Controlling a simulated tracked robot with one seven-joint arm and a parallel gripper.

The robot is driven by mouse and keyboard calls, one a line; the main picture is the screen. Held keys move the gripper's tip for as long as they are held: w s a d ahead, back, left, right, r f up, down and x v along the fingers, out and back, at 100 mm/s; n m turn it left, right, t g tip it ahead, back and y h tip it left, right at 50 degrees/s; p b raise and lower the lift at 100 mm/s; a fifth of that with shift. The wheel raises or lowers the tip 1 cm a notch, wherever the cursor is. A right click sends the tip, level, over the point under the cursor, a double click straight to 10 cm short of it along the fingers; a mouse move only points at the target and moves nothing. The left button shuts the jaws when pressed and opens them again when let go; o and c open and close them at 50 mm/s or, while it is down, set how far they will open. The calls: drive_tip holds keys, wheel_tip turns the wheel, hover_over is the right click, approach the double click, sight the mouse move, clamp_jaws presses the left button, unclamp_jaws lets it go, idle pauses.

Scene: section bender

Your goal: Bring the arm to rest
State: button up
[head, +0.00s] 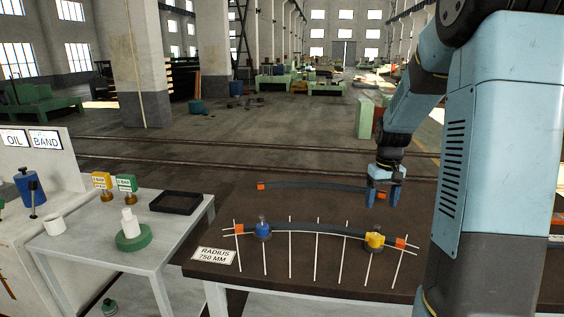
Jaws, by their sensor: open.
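My gripper (383,193) hangs from my arm over the right part of the dark table (300,275), with its blue fingers pointing down, apart and empty. A dark curved bar with orange ends (315,186) lies behind it at the table's back; its right end is close beside the fingers in the picture. I cannot tell the gripper's exact height above the table. A second curved bar (318,229) lies in front across a row of white lines, with a blue stop (262,229) near its left end and a yellow stop (374,240) near its right end.
A sign (214,255) reading "RADIUS 750 MM" is at the table's left. A white cabinet stands far left. Open floor lies behind.

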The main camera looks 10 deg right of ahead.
drive_tip(key=s+a+r+t, duration=0.3)
drive_tip(key=s+a+r, duration=0.6)
drive_tip(key=s+r, duration=0.25)
drive_tip(key=s+a+r+t, duration=0.1)
drive_tip(key=s+a+r, duration=0.1)
drive_tip(key=s, duration=0.5)
drive_tip(key=s+a+r+t, duration=0.1)
drive_tip(key=s+a+r, duration=0.1)
drive_tip(key=s, duration=0.4)
drive_tip(key=shift+s+a+t, duration=0.3)
drive_tip(key=shift+s+a, duration=0.1)
drive_tip(key=shift+a, duration=0.4)
drive_tip(key=shift+r, duration=0.1)
